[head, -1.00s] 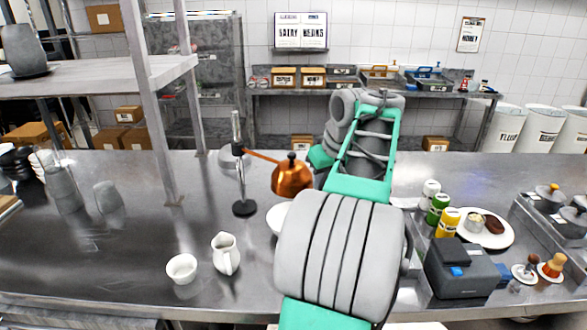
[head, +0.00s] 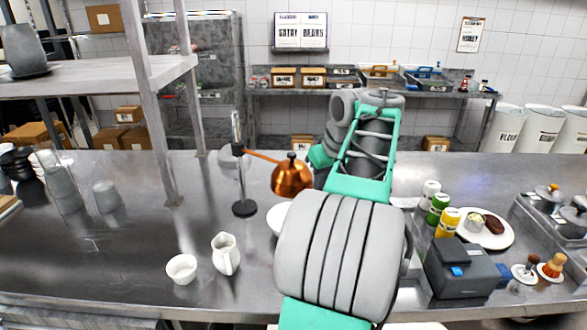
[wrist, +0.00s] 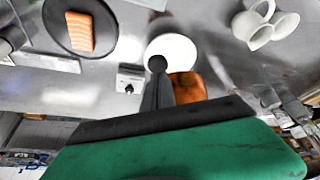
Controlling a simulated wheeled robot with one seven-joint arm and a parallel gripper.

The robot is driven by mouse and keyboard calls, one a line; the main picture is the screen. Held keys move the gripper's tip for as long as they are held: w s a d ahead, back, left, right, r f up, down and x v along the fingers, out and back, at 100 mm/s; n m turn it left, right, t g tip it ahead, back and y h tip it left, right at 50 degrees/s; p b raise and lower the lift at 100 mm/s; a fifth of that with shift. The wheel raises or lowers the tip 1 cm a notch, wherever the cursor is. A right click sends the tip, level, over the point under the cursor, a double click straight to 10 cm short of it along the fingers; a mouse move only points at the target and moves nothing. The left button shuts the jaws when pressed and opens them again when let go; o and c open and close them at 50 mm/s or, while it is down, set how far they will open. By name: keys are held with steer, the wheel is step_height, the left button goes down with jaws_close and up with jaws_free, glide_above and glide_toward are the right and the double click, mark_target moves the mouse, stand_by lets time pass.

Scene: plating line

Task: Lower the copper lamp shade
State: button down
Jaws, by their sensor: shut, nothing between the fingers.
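The copper lamp shade (head: 292,176) hangs on a thin arm from an upright stand (head: 239,170) on the steel counter. A white plate or bowl (head: 278,218) sits below it, partly hidden by my arm. In the wrist view the shade (wrist: 186,88) shows orange-brown, partly behind my gripper, with the white plate (wrist: 172,50) beyond it. My gripper (wrist: 157,68) is shut and empty, its dark fingers close beside the shade. Whether they touch it I cannot tell. In the head view my arm hides the gripper.
A white pitcher (head: 226,254) and a small white cup (head: 182,268) stand front left of the stand. A shelf post (head: 160,130) rises at left. Bottles (head: 440,210), a plate with food (head: 488,231) and a grey box (head: 462,268) are at right.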

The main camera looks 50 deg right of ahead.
steer(key=shift+f, duration=0.1)
steer(key=shift+f+b, duration=3.05)
steer(key=shift+f, duration=0.55)
step_height(320, 180, up, 9)
steer(key=p, duration=0.9)
steer(key=shift+r, duration=0.2)
steer(key=shift+f, duration=0.1)
